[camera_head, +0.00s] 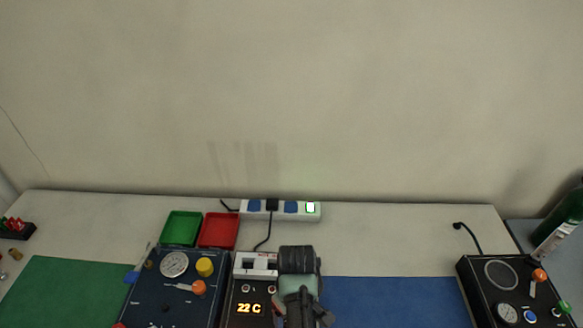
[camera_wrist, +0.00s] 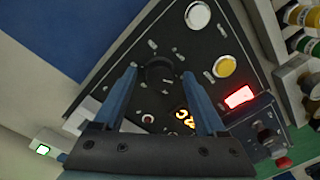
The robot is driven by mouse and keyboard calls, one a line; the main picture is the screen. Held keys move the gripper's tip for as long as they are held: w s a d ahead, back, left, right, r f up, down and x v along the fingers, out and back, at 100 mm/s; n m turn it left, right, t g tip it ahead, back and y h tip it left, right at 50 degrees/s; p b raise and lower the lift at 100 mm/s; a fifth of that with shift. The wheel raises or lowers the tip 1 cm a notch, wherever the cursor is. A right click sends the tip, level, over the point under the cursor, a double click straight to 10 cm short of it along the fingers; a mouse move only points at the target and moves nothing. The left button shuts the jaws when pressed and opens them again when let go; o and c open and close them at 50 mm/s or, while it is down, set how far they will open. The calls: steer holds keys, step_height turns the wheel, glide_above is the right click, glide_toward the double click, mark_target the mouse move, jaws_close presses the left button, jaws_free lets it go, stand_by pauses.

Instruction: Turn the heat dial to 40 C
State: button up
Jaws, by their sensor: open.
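The heat dial (camera_wrist: 159,72) is a round black knob on a black panel (camera_wrist: 187,47) in the wrist view. My gripper (camera_wrist: 160,75) is open, with one blue finger on each side of the dial. I cannot tell whether the fingers touch it. An orange lit display (camera_wrist: 184,118) shows between the fingers, partly covered by one of them. In the head view the display (camera_head: 249,308) reads 22 C. There the dial is hidden behind my arm.
A dark gauge panel (camera_head: 160,305) stands close on the left. A power strip (camera_head: 280,216) lies behind. The blue mat (camera_head: 390,300) on the right is clear.

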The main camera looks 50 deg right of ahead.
steer(key=shift+f, duration=0.2)
jaws_close()
stand_by(0.3)
steer(key=shift+r+m, duration=0.1)
steer(key=shift+m, duration=0.3)
steer(key=m+p, duration=0.2)
steer(key=m, duration=0.2)
steer(key=shift+m, duration=0.3)
steer(key=m+p, duration=0.2)
steer(key=m, duration=0.4)
steer(key=shift+t, duration=0.3)
steer(key=shift+m, duration=0.3)
